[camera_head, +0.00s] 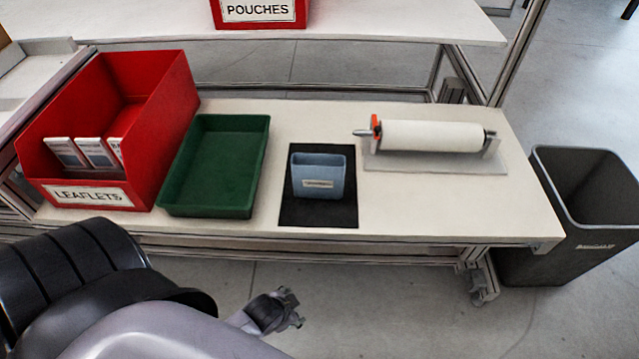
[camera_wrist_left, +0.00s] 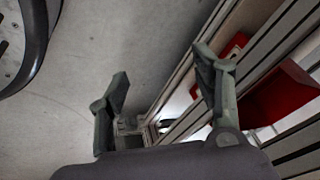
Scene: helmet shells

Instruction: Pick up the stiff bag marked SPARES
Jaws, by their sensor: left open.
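A small blue-grey open-topped bag (camera_head: 318,176) stands upright on a black mat (camera_head: 320,214) on the bench. It has a white label on its front, too small to read. My left gripper (camera_head: 290,306) is in front of the bench edge, over the floor, apart from the bag and below it to the left in the head view. In the left wrist view the left gripper (camera_wrist_left: 162,82) has its fingers spread with nothing between them. The bag cannot be made out in that view. My right gripper is not in view.
A green tray (camera_head: 218,206) lies left of the mat, beside a red LEAFLETS bin (camera_head: 162,130) holding leaflets. A white roll on a stand (camera_head: 432,136) is to the right. A grey waste bin (camera_head: 585,165) stands at the bench's right end. A red POUCHES bin (camera_head: 258,12) sits behind.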

